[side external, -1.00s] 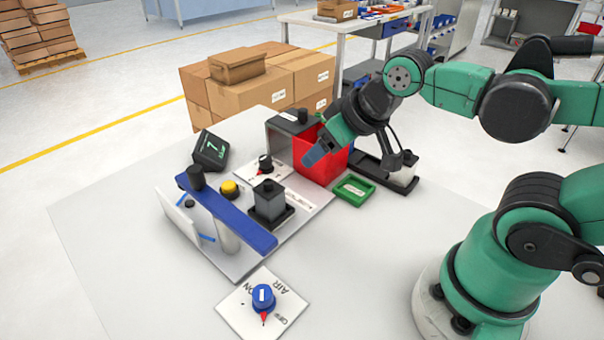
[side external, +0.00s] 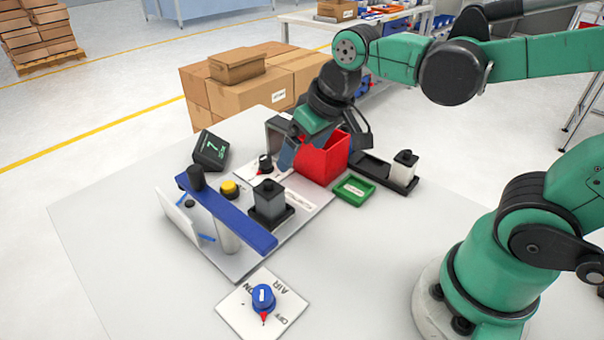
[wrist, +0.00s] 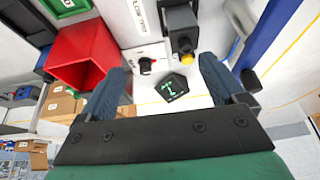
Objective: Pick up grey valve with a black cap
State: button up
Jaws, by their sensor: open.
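A paler grey-white valve with a black cap (side external: 404,170) stands at the right end of a black tray (side external: 372,170). My gripper (wrist: 163,68) is open and empty, its two blue-grey fingers wide apart.
A blue bar (side external: 225,212) on a post stands beside the dark valve. A yellow button (side external: 229,188), a black knob (side external: 265,163), a display (side external: 211,150) and a green tray (side external: 354,190) are close by. A blue AIR knob (side external: 263,297) sits in front.

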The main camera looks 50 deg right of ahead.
aim_at(269, 181)
jog(key=w+a+f+g, duration=0.2)
jog(key=w+f, duration=0.1)
jog(key=w+a+f+g, duration=0.1)
jog(key=g, duration=0.1)
jog(key=shift+w+a+f, duration=0.1)
jog(key=shift+w+f, duration=0.2)
jog(key=shift+f, duration=0.05)
jog(key=shift+w+a+f+g, duration=0.1)
jog(key=shift+f+g, duration=0.2)
jog(key=shift+f, duration=2.85)
grip_shut()
